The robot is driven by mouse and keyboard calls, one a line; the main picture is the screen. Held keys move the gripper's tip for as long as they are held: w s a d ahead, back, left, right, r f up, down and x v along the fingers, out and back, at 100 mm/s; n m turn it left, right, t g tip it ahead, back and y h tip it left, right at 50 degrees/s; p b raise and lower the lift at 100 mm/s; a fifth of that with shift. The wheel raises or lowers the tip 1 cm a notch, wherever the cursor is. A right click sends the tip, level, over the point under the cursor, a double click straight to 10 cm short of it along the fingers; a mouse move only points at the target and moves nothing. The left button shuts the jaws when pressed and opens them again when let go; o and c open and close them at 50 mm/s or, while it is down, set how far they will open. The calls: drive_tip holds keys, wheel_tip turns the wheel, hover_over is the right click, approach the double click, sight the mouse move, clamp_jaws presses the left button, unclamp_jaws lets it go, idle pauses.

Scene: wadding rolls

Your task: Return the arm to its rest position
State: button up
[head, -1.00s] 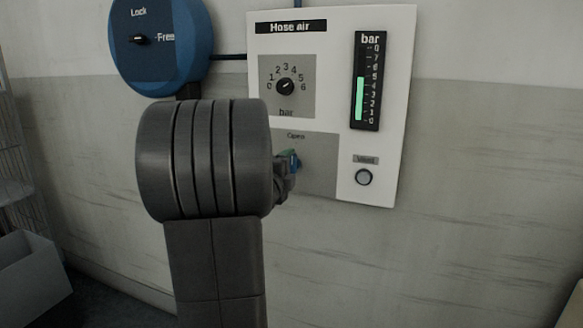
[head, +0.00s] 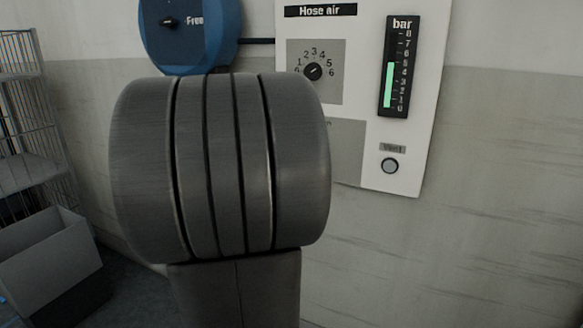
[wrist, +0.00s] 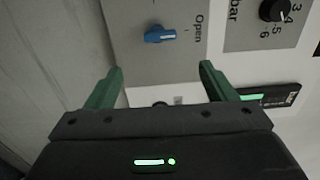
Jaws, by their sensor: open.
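In the wrist view my gripper (wrist: 160,88) is open, with two green fingers apart and nothing between them. It is in front of the white Hose air panel (wrist: 185,70). A blue valve handle (wrist: 160,34) marked Open sits beyond the fingertips, apart from them. In the head view my own grey arm fills the middle and hides my gripper and the lower left of the panel (head: 430,150), with the blue handle.
The panel carries a dial (head: 313,71), a green bar gauge (head: 398,66) and a round vent button (head: 389,165). A blue Lock/Free disc (head: 190,45) is at upper left. A wire rack (head: 30,120) and a grey bin (head: 45,255) stand at left.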

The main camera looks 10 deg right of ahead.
drive_tip(key=x, duration=1.3)
drive_tip(key=shift+w+d+b, duration=0.25)
drive_tip(key=shift+w+b, duration=0.05)
drive_tip(key=shift+a, duration=0.1)
drive_tip(key=v, duration=1.3)
drive_tip(key=w+d+n+p, duration=0.6)
drive_tip(key=w+n+p, duration=0.5)
drive_tip(key=n+p, duration=0.6)
drive_tip(key=p, duration=0.4)
drive_tip(key=shift+d+n, duration=0.35)
drive_tip(key=shift+n, duration=0.05)
drive_tip(key=shift+w+f, duration=0.1)
drive_tip(key=shift+f, duration=0.1)
